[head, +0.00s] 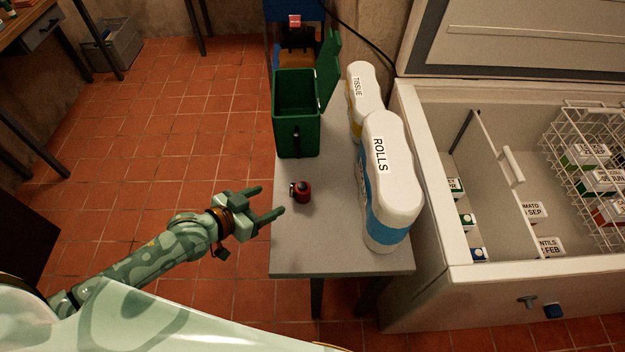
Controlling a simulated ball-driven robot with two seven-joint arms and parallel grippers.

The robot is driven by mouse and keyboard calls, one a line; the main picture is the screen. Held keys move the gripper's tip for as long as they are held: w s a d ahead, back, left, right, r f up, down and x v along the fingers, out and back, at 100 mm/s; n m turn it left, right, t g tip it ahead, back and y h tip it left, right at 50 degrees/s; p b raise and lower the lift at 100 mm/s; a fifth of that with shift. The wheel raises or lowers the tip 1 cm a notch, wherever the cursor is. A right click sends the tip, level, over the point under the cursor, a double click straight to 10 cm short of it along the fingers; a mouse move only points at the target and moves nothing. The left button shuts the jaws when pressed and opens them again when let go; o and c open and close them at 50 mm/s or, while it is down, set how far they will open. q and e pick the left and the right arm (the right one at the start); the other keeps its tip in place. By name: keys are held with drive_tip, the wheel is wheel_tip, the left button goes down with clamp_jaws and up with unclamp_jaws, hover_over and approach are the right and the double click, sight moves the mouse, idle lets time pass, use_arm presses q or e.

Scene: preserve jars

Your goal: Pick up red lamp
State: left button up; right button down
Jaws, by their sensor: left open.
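The red lamp (302,192) is a small, dark-topped red object on the grey table (316,256), near the table's left edge. It stands in front of the green box. My left gripper (270,201) comes in from the left and is open and empty. Its two fingers point right toward the lamp, with the fingertips at the table's left edge. A small gap shows between the fingertips and the lamp. How high the gripper is above the table top is hard to tell. My right gripper is not in view.
An open green box (297,125) stands behind the lamp. A white ROLLS pack (391,170) and a TISSUE pack (363,92) stand along the table's right side. An open chest freezer (440,240) adjoins on the right. The table's front left part is bare.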

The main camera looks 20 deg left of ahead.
sight(299, 188)
use_arm(q)
drive_tip(key=x, duration=0.1)
drive_tip(key=b+x, duration=0.1)
drive_tip(key=x, duration=0.1)
drive_tip(key=shift+w+f, duration=0.15)
drive_tip(key=shift+f, duration=0.2)
drive_tip(key=b+x, duration=0.2)
drive_tip(key=x, duration=0.4)
drive_tip(key=shift+w+d+f, duration=0.15)
drive_tip(key=shift+w+d, duration=0.05)
drive_tip(key=shift+w, duration=0.15)
drive_tip(key=b+x, duration=0.2)
drive_tip(key=x, duration=0.3)
drive_tip(key=shift+d, duration=0.15)
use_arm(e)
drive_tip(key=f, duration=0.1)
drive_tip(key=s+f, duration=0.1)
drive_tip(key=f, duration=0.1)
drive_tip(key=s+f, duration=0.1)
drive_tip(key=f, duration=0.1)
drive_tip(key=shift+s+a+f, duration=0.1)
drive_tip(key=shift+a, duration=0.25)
use_arm(q)
drive_tip(key=shift+s, duration=0.15)
drive_tip(key=c, duration=1)
